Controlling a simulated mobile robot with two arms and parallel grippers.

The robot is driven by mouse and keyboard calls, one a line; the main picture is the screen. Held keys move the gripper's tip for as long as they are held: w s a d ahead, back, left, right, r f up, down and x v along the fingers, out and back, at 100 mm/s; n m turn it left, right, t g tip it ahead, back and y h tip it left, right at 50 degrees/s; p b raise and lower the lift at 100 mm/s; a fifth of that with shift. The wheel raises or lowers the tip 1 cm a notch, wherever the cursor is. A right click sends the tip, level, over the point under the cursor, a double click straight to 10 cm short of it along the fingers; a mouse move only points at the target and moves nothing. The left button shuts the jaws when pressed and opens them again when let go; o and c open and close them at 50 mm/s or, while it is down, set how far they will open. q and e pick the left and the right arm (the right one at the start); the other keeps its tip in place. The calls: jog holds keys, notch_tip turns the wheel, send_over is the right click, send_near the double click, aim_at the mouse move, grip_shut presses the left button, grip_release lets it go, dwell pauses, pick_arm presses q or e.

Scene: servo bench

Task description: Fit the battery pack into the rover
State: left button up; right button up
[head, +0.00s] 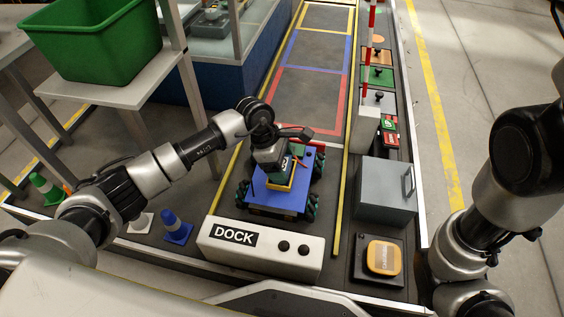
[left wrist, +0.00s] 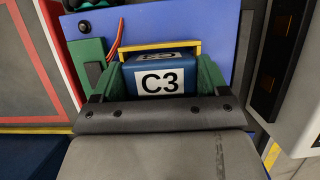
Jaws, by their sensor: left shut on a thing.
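The rover (head: 263,198) is a blue-decked cart with dark wheels, behind the white DOCK block in the head view. Its blue deck (left wrist: 195,22) also fills the upper middle of the left wrist view. My left gripper (head: 283,168) is over the deck, with green fingers shut on the battery pack (left wrist: 160,60), a blue block with a white C3 label. A yellow border runs along the pack's far side, close against it. The pack's underside is hidden, so I cannot tell how deep it sits. Red wires show beside it. My right gripper is out of view.
The white DOCK block (head: 262,249) stands in front of the rover. A grey box with a handle (head: 386,193) and an orange-topped button (head: 383,257) are to the right. A blue cone (head: 176,227) stands left. The marked lane (head: 313,80) beyond is clear.

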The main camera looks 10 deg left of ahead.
pick_arm(q)
jog(key=o, duration=1)
jog(key=shift+r+p, duration=2.6)
jog(key=shift+r, duration=0.7)
jog(key=shift+r+p, duration=0.5)
jog(key=shift+r, duration=0.2)
